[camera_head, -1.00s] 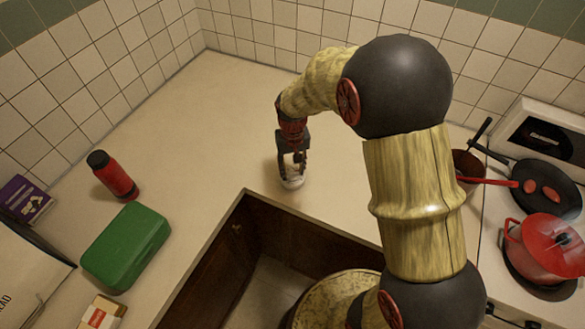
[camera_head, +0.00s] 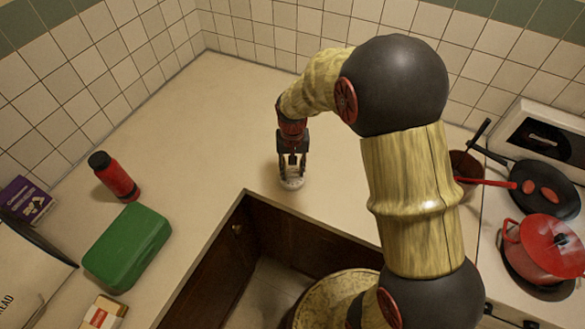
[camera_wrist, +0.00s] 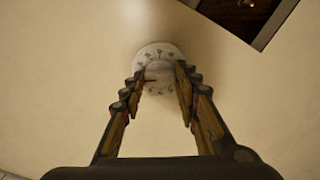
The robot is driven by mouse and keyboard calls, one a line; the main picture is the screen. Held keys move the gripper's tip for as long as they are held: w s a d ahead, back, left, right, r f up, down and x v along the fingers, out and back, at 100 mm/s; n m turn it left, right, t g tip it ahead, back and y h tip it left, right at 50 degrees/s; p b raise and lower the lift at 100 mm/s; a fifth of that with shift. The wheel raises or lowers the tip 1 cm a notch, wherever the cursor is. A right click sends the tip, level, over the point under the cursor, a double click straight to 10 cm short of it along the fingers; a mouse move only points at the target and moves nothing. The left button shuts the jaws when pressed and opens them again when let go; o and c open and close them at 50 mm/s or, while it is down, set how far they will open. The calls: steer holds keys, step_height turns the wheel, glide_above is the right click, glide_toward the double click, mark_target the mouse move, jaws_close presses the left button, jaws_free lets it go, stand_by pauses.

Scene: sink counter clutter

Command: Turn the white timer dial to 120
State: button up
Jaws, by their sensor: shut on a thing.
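The white timer (camera_head: 291,183) stands on the counter just behind the sink cut-out's corner. In the wrist view the timer (camera_wrist: 158,52) shows a pale round face with dark marks around its edge and a red pointer toward the left; the numbers are too small to read. My gripper (camera_head: 291,172) comes down on it from above. In the wrist view my gripper's fingers (camera_wrist: 160,75) are on either side of the dial, shut on it. The dial's near part is partly hidden by the fingers.
The dark open sink cut-out (camera_head: 262,245) lies just in front of the timer. A green box (camera_head: 127,246) and a red bottle (camera_head: 114,176) stand to the left. A red pot (camera_head: 545,248) and a black pan (camera_head: 545,188) are at the right. The counter behind the timer is clear.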

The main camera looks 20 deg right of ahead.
mark_target(292, 172)
steer(key=m+p, duration=0.1)
steer(key=m, duration=0.3)
steer(key=shift+m+p, duration=0.55)
steer(key=shift+m, duration=1.55)
steer(key=o, duration=1.2)
steer(key=shift+c, duration=0.2)
step_height(292, 172, up, 12)
steer(key=shift+c, duration=0.3)
